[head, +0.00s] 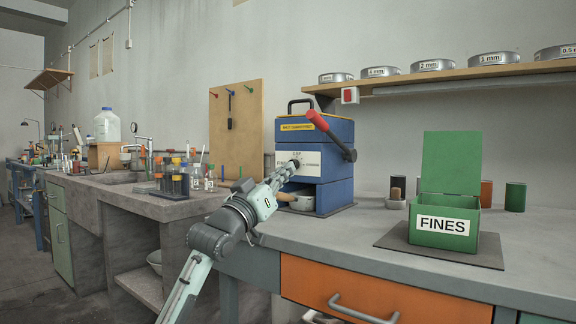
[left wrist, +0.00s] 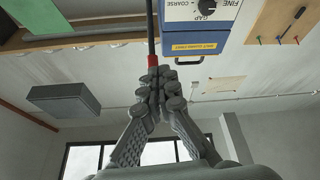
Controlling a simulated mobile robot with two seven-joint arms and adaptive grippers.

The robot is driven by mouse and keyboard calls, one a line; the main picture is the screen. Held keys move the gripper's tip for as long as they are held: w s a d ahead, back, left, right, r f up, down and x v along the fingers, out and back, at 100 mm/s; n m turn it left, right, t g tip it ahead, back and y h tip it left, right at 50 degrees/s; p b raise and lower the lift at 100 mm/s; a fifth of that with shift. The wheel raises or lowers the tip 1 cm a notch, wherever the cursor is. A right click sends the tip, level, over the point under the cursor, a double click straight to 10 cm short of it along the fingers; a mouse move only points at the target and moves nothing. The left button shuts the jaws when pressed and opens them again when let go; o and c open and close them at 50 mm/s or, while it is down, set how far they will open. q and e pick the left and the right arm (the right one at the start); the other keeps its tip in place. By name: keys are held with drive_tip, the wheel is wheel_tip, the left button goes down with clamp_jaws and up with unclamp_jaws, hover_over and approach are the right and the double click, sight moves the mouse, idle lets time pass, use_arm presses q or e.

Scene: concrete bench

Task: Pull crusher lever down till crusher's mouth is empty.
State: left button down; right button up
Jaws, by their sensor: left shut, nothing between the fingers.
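The crusher (head: 336,133) is a blue block machine with labels on its front; in the left wrist view its body (left wrist: 195,22) shows upside down at the top. Its lever has a red grip (head: 317,121) raised at upper left and a black shaft running down to the right side. My left gripper (head: 295,164) is in front of the crusher, below the grip. In the left wrist view my left gripper (left wrist: 162,76) is shut and empty, its fingertips overlapping the end of the red grip (left wrist: 152,61); contact is unclear. The crusher's mouth cannot be seen into. My right gripper is not seen.
A pale pan (head: 302,203) sits in the crusher's lower opening. A green open-lidded FINES box (head: 446,234) stands on a dark mat to the right. Several sieves line the shelf (head: 470,76) above. A test tube rack (head: 172,180) stands at left.

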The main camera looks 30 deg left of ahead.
use_arm(q)
drive_tip(key=s+f, duration=0.5)
drive_tip(key=shift+s+f, duration=0.15)
drive_tip(key=shift+f, duration=0.15)
idle(1.4)
